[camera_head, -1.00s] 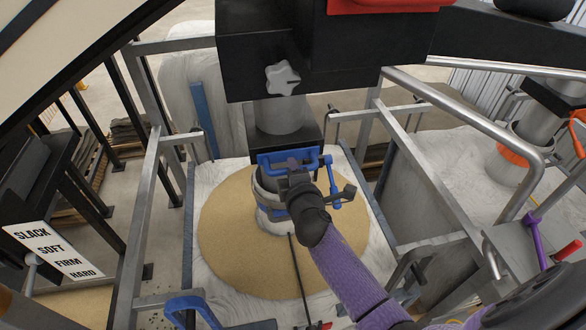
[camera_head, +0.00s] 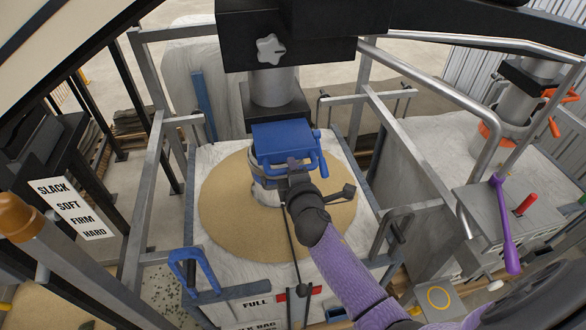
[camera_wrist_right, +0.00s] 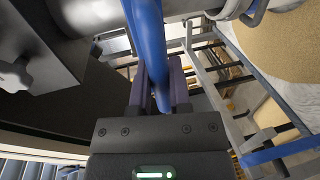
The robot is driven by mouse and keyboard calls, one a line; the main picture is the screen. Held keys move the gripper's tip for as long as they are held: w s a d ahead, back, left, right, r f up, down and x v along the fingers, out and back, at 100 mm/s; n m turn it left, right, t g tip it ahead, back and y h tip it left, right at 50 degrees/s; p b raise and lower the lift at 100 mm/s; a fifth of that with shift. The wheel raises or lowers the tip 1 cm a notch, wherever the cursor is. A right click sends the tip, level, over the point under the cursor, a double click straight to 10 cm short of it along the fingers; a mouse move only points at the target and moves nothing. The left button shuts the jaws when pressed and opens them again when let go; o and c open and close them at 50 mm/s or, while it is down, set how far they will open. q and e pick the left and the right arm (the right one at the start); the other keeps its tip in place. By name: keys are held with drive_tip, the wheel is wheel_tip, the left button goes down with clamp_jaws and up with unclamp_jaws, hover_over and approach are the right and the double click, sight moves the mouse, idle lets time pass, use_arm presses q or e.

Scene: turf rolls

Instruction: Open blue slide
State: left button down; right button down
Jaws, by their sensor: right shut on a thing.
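The blue slide (camera_head: 283,139) is a flat plate under the grey spout, above the bag of tan grain. It sticks out toward me, with a blue bar handle along its near edge. My right gripper (camera_head: 297,168) is shut on this handle, its purple arm coming from the lower right. In the right wrist view the blue bar (camera_wrist_right: 146,45) runs between the fingers of the right gripper (camera_wrist_right: 158,90). My left gripper is not in view.
The bag of grain (camera_head: 225,205) stands in a grey metal frame (camera_head: 148,190) below the spout (camera_head: 272,88). A second blue handle (camera_head: 192,268) is at lower left. A purple lever (camera_head: 507,225) and an orange clamp (camera_head: 553,125) are at right. A firmness sign (camera_head: 72,208) is at left.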

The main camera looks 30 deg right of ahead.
drive_tip(key=shift+w, duration=0.3)
drive_tip(key=c, duration=0.9)
unclamp_jaws()
drive_tip(key=shift+d+f, duration=0.1)
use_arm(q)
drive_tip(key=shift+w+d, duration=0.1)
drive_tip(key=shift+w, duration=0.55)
use_arm(e)
drive_tip(key=o, duration=0.3)
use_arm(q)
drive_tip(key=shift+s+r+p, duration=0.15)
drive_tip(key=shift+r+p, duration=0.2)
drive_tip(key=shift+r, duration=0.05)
use_arm(e)
drive_tip(key=v, duration=1)
